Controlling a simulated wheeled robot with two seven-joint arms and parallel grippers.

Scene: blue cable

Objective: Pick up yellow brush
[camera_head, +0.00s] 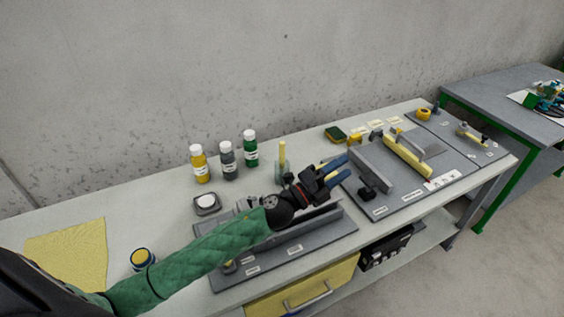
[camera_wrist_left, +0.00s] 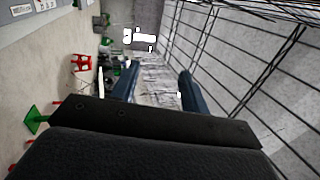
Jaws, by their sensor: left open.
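A thin yellow handle (camera_head: 282,151), which looks like the yellow brush, stands upright in a small translucent holder (camera_head: 281,171) at the back middle of the workbench. Its bristles cannot be made out. My left gripper (camera_head: 341,170) is open and empty, to the right of the handle and apart from it, with blue fingers pointing right. In the left wrist view, the open fingers (camera_wrist_left: 158,88) have nothing between them, and no brush shows there. My right gripper is in neither view.
A grey fixture (camera_head: 310,240) lies under my left arm; another board (camera_head: 390,208) carries a yellow bar. A yellow cloth (camera_head: 70,250) and round tin (camera_head: 142,259) lie left. A concrete wall rises behind.

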